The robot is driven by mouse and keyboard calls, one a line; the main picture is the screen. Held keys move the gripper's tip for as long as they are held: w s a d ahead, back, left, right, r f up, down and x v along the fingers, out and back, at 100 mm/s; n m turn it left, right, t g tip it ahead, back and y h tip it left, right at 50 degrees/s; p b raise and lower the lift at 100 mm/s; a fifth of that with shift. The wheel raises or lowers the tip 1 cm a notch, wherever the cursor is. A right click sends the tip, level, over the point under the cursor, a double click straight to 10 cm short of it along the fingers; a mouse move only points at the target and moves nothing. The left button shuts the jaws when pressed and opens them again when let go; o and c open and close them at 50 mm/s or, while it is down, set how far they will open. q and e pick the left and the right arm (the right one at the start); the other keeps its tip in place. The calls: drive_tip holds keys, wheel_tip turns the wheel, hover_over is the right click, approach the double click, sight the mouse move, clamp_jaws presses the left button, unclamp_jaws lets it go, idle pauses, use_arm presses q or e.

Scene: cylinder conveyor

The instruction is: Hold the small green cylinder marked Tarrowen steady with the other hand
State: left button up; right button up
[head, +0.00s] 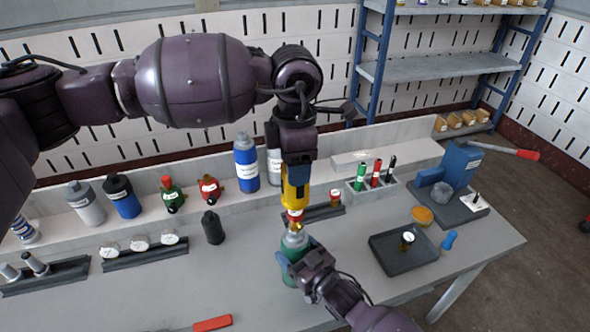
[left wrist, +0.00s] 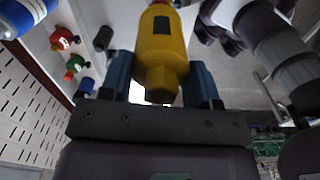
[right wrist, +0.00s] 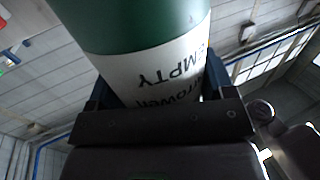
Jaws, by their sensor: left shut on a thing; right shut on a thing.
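The small green cylinder (head: 289,272) stands upright near the front of the table, with a grey shoulder on top. My right gripper (head: 305,268) is shut on its side. In the right wrist view the cylinder (right wrist: 140,28) fills the jaws, its white label reading upside down "EMPTY" and a partly hidden "Tarrowen". My left gripper (head: 297,178) is above, shut on a yellow tool (head: 295,193) pointing down at the cylinder's top; the tool also shows in the left wrist view (left wrist: 165,40). A red and white piece sits between tool and cylinder; I cannot tell which it belongs to.
Blue cylinder (head: 246,165) and several other cylinders line the back ledge. A black cylinder (head: 213,228) stands left of the grippers. A dark tray (head: 385,262) holds a small item at right. A rack (head: 362,194) of colored tubes stands behind. A red-handled item (head: 212,323) lies in front.

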sight(295, 205)
use_arm(q)
drive_tip(key=shift+f, duration=0.1)
idle(0.3)
drive_tip(key=shift+f, duration=1)
drive_tip(key=shift+f, duration=4.4)
idle(0.9)
drive_tip(key=o, duration=0.4)
drive_tip(key=c, duration=0.5)
drive_tip(key=o, duration=0.8)
